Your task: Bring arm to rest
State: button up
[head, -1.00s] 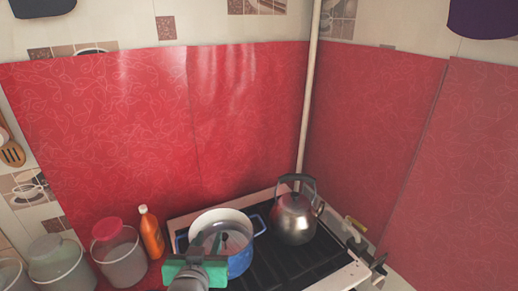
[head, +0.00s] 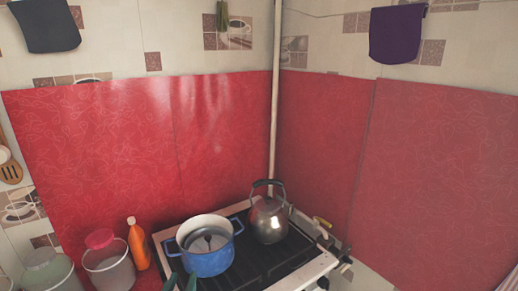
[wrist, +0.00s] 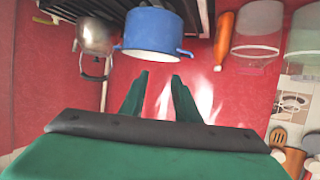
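My gripper (wrist: 158,80) shows in the wrist view with two green fingers apart and nothing between them. In the head view only its green fingertips (head: 179,283) show at the bottom edge, in front of the pot; the rest of the arm is out of view. The blue pot (head: 208,264) stands on the stove, with a grey lid-like disc (head: 198,245) with a dark knob inside its white rim. The pot also shows in the wrist view (wrist: 152,35), apart from the fingers.
A steel kettle (head: 268,222) stands on the stove (head: 262,271) right of the pot. An orange bottle (head: 138,245) and lidded clear containers (head: 110,272) stand to the left. Red oilcloth (head: 120,150) covers the walls behind. Dark cloths (head: 397,35) hang above.

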jog(key=s+d+f+n, duration=0.1)
jog(key=s+d+f, duration=0.4)
jog(key=f, duration=0.5)
jog(key=s+d+f, duration=0.5)
jog(key=d+f, duration=0.1)
jog(key=f, duration=0.4)
jog(key=s+d+f+m+t, duration=0.1)
jog(key=s+d, duration=0.2)
jog(key=s, duration=0.9)
jog(key=s+d+m+h, duration=0.1)
jog(key=s+d, duration=0.3)
jog(key=s, duration=0.8)
jog(key=shift+d+f+t+h, duration=0.25)
jog(key=shift+f+t+h, duration=0.05)
jog(key=shift+f+t, duration=0.1)
jog(key=shift+w+a, duration=0.1)
